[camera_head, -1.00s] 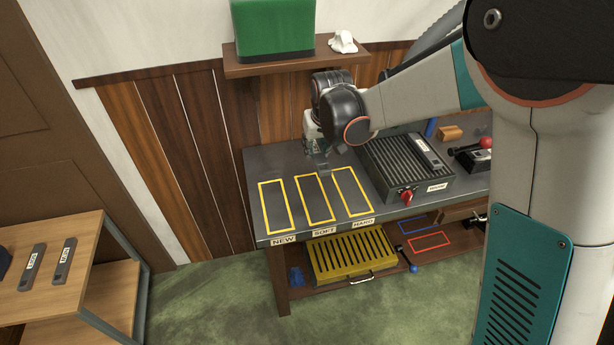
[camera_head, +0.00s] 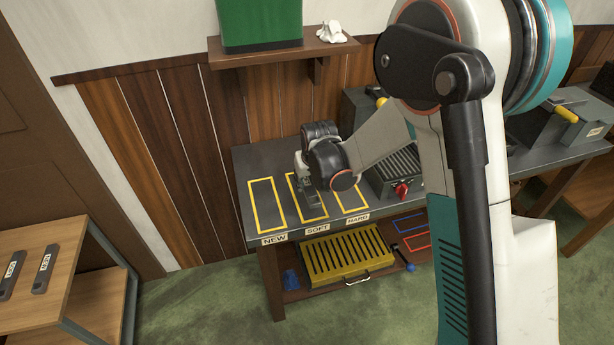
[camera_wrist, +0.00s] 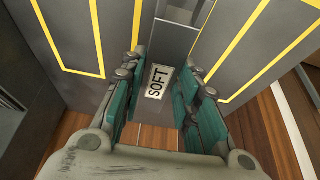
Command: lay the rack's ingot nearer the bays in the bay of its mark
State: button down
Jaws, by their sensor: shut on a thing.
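My gripper (camera_head: 310,197) is low over the bench, at the middle yellow-outlined bay (camera_head: 316,219), whose edge label reads SOFT. In the wrist view, my gripper (camera_wrist: 160,95) is shut on a grey ingot (camera_wrist: 170,42) with a white SOFT mark, lying lengthwise between the teal fingers. I cannot tell whether the ingot touches the bench. The NEW bay (camera_head: 274,231) on the left is empty. The HARD bay (camera_head: 358,210) is partly covered by my arm. The ridged grey rack (camera_head: 380,186) with a red knob is mostly behind my arm; its top is partly hidden.
A wooden side table (camera_head: 50,288) at left carries two dark labelled ingots. A shelf (camera_head: 285,50) with a green box hangs above the bench. A yellow slatted tray (camera_head: 335,258) sits on the lower shelf. The bench corner near NEW is clear.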

aim_at(307, 190)
jog(key=shift+f+b, duration=0.65)
jog(key=shift+f, duration=1.35)
jog(key=shift+f, duration=0.15)
jog(key=c, duration=1.2)
grip_release()
jog(key=p+v, duration=0.3)
jog(key=v, duration=0.9)
jog(key=shift+s+p, duration=0.1)
jog(key=shift+p, duration=0.3)
